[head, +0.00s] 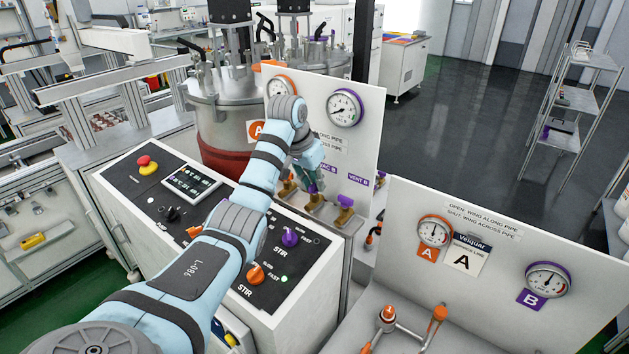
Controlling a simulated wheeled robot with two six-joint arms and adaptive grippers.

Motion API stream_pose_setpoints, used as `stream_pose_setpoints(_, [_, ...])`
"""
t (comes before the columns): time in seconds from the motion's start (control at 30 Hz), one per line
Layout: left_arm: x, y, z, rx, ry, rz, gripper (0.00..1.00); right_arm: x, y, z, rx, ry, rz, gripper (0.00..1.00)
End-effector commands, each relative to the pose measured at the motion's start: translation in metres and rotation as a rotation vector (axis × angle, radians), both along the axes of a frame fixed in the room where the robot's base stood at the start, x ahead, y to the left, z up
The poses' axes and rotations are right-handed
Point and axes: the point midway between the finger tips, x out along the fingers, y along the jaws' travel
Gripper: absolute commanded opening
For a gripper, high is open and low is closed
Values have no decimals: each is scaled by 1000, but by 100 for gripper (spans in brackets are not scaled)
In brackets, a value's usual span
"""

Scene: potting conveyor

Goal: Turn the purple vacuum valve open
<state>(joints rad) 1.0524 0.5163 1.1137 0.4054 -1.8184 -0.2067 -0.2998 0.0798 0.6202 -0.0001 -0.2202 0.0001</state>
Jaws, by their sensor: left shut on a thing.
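My left arm reaches over the control box to a row of brass valves at the foot of a white gauge panel (362,125). My left gripper (316,185) points down at the valve under the purple VAC B label and is shut on its wing. Brass of this purple vacuum valve (314,200) shows just below the fingers; the gripper hides most of the wing, so I cannot tell its angle. To its right is the purple-winged VENT B valve (345,203). A purple-rimmed gauge (344,108) is above. My right gripper is out of view.
An orange-marked valve (288,187) stands close to the left of the gripper. Steel pots (215,110) stand behind the panel. The control box has knobs and a red stop button (147,164). A second gauge panel (490,240) stands at the right front.

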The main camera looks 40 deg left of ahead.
Motion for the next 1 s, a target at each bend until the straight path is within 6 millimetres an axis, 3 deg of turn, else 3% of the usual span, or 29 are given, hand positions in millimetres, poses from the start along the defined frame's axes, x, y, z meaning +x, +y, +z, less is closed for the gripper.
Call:
stream_pose_setpoints(0.33, [0, 1, 1, 2, -1, -2, 0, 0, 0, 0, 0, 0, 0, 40])
stream_pose_setpoints(0.37, [0, 1, 1, 2, -1, -2, 23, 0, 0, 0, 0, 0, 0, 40])
stream_pose_setpoints(0.4, [0, 1, 1, 1, -1, -3, 29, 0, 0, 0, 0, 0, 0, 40])
stream_pose_setpoints(0.7, [0, 0, 1, 1, -1, -2, 29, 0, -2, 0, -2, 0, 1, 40])
stream_pose_setpoints(0.83, [-6, 2, 13, 3, -4, -1, 29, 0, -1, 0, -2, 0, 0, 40])
stream_pose_setpoints(1.0, [-44, 3, 11, 9, -2, 0, 29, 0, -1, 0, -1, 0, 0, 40])
